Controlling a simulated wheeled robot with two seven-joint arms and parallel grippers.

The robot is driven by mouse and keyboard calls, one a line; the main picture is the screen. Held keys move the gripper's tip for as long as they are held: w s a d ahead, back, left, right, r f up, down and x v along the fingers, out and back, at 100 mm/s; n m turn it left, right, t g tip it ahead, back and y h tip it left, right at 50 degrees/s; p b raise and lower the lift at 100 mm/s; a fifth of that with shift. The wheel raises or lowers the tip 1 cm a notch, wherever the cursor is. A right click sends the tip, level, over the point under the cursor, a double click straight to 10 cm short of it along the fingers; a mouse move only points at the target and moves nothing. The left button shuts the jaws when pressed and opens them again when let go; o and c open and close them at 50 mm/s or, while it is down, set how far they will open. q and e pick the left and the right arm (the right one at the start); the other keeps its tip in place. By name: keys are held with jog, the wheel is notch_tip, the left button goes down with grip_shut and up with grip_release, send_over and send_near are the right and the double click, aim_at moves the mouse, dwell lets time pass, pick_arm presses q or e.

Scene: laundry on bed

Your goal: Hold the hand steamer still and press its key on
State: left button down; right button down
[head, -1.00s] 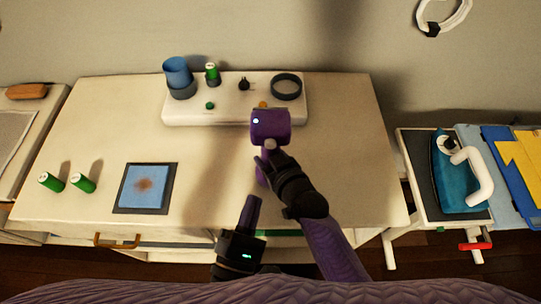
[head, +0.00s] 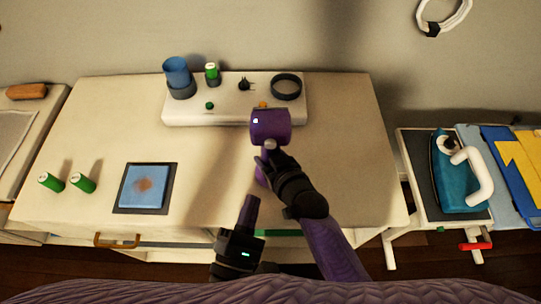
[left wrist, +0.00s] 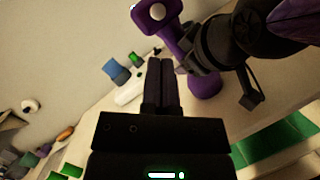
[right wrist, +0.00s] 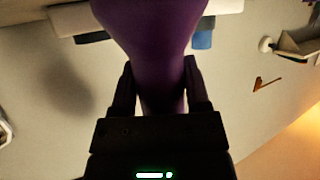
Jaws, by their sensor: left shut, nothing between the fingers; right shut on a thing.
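The purple hand steamer (head: 270,126) stands out over the worktop in the head view, with a small pale light on its head. A round pale key (head: 270,144) shows below the head; it also shows in the left wrist view (left wrist: 157,12). My right gripper (head: 265,160) is shut on the steamer's handle, and the right wrist view shows its fingers on both sides of the purple handle (right wrist: 155,70). My left gripper (head: 251,202) is shut and empty, below and left of the steamer, apart from it. In the left wrist view its fingers (left wrist: 160,65) are together.
A white console (head: 225,115) with a blue cup (head: 178,73) and dark ring (head: 286,87) stands behind the steamer. A teal iron (head: 458,178) stands on the right-hand table.

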aim_at(289, 140)
pick_arm(q)
notch_tip(289, 140, down, 6)
jog(key=r+n+g, duration=0.1)
jog(key=n+g, duration=0.5)
notch_tip(289, 140, up, 8)
jog(key=d+n+h, duration=0.3)
jog(key=n+h, duration=0.4)
jog(key=h, duration=0.1)
jog(key=w, duration=0.7)
jog(key=shift+w+a, duration=0.25)
jog(key=shift+w, duration=0.05)
